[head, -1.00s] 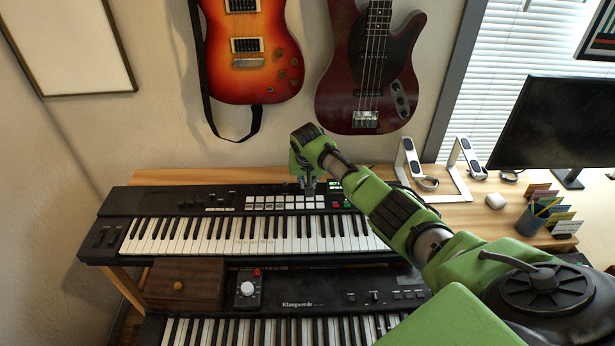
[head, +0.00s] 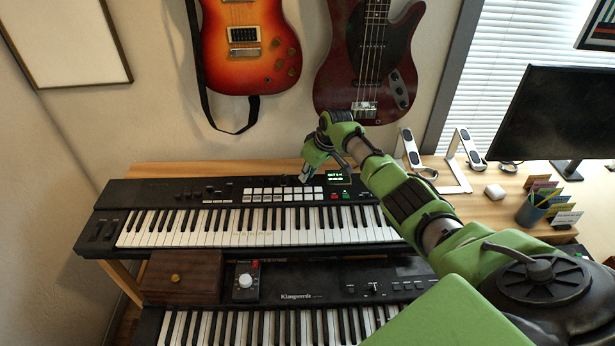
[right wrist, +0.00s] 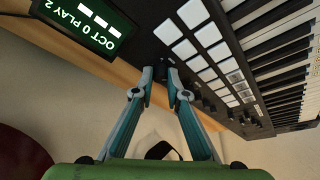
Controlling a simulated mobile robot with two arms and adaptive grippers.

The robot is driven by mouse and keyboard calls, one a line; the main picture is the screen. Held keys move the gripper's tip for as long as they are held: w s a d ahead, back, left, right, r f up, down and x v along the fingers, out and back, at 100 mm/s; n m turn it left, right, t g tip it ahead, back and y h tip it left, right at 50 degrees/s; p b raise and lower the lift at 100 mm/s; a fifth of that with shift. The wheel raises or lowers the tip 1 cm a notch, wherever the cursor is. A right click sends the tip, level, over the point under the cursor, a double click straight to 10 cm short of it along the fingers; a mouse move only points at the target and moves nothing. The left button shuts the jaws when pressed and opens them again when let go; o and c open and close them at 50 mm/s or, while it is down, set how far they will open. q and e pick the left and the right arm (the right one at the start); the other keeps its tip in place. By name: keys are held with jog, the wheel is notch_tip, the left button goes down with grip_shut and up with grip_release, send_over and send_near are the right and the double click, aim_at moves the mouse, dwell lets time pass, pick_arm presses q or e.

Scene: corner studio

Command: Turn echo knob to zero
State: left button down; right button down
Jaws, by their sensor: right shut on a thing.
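The black upper keyboard (head: 150,192) stands on the desk, with pads, small knobs and a lit green display (head: 336,176) on its top panel. My right gripper (head: 304,178) reaches down at a slant to the panel, just left of the display. In the right wrist view its two fingertips (right wrist: 160,76) are close together at the panel's back edge, beside the white pads (right wrist: 184,49). They are shut on a small dark knob, which is mostly hidden between them. Its label and pointer cannot be read. My left gripper is not in view.
A lower keyboard (head: 290,295), a small wooden box (head: 182,279) and a device with a white knob (head: 246,281) are in front. Two guitars (head: 245,60) hang behind on the wall. A white stand (head: 458,178) and a monitor (head: 552,115) are at the right.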

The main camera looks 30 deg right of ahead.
jog(key=shift+n, duration=0.4)
jog(key=c, duration=2.3)
grip_release()
jog(key=shift+r, duration=0.1)
jog(key=v, duration=1.1)
jog(key=shift+d+r, duration=0.2)
jog(key=shift+r, duration=0.15)
jog(key=shift+s, duration=0.15)
